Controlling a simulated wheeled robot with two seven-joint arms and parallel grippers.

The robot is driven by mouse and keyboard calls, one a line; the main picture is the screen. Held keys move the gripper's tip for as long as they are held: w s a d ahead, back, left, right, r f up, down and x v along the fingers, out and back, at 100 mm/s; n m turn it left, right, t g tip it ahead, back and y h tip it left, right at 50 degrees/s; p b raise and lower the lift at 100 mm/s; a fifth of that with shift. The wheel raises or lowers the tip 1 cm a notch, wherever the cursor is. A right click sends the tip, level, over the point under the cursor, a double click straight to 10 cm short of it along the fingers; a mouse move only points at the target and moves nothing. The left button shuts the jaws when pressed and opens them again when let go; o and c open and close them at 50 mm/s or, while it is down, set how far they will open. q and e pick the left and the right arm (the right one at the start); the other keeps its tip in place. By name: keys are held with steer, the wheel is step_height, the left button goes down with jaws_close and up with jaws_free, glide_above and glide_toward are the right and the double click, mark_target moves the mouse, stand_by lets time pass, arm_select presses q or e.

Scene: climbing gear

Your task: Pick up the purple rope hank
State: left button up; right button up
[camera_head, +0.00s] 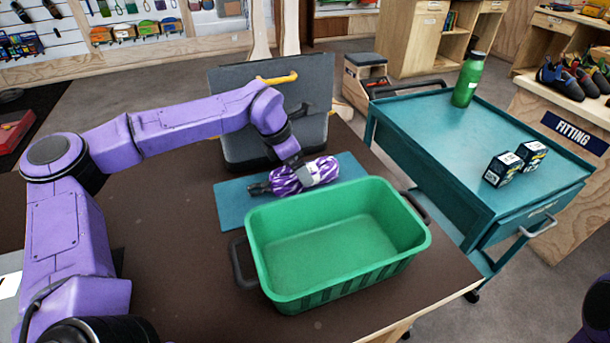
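The purple rope hank (287,181), purple and white with a pale band around it, lies on a teal mat (233,207) on the brown table, just behind the green crate. My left gripper (299,166) points down at the hank from above, at its middle near the pale band. Its fingertips are small and partly lost against the hank, so I cannot tell whether they are closed on it. A dark piece shows at the hank's left end. My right gripper is out of view; only a bit of purple arm shows at the bottom right.
An empty green crate (424,238) with dark handles stands in front of the mat. A teal cart (425,135) at right holds a green bottle (467,82) and two small dark boxes (503,168).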

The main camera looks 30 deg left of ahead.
arm_select(q)
steer(key=x, duration=0.3)
steer(key=shift+d, duration=0.25)
steer(key=c, duration=1)
steer(key=shift+w, duration=0.1)
steer(key=shift+c, duration=1.2)
steer(key=shift+r, duration=0.1)
